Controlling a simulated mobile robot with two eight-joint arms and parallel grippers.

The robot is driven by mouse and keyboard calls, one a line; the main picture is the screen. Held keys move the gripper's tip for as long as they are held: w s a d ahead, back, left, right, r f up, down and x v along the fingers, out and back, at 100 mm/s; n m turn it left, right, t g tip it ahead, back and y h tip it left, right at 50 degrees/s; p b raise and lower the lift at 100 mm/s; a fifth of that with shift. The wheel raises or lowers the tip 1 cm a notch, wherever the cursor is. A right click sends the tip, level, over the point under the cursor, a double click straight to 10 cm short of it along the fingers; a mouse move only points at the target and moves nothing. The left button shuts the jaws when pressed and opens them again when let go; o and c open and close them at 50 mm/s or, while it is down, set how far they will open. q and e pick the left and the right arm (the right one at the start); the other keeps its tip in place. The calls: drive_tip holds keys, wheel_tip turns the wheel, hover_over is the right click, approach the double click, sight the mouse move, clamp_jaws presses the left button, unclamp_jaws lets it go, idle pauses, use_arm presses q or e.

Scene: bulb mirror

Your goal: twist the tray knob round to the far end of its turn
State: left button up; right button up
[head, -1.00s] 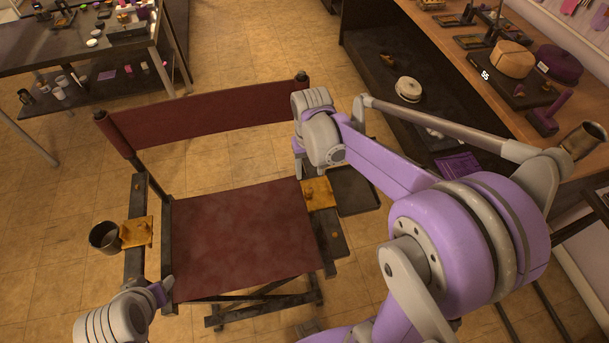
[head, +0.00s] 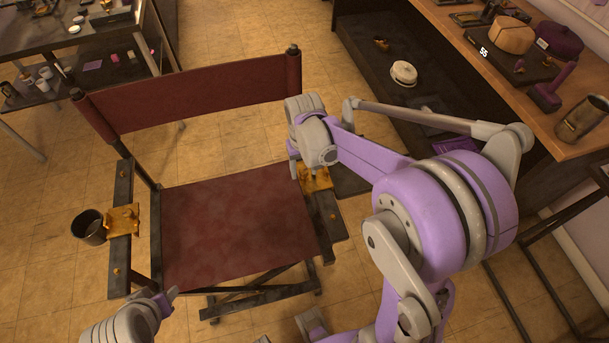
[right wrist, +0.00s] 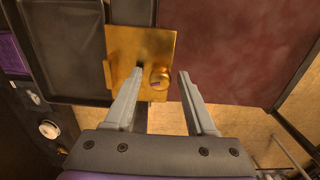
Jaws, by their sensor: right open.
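The tray knob (right wrist: 159,78) is a small round brass knob on a brass plate (right wrist: 140,48) in the right wrist view. In the head view the plate (head: 318,179) sits on the chair's right armrest, and my right gripper hides the knob. The dark tray (right wrist: 66,50) lies left of the plate in the right wrist view and beyond the armrest in the head view (head: 350,181). My right gripper (right wrist: 161,74) is open, its fingertips on either side of the knob with gaps showing. My left gripper (head: 168,298) is low at left, by the seat's front corner; its jaws are unclear.
The folding chair has a dark red seat (head: 235,225) and backrest (head: 200,95). A wooden-topped counter (head: 480,25) with hats stands at right, a dark table (head: 75,35) at upper left. Tiled floor is open between them.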

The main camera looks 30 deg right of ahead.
drive_tip(key=shift+w+f, duration=0.1)
drive_tip(key=shift+f, duration=0.05)
drive_tip(key=m, duration=0.5)
drive_tip(key=shift+m, duration=0.3)
drive_tip(key=shift+c, duration=0.2)
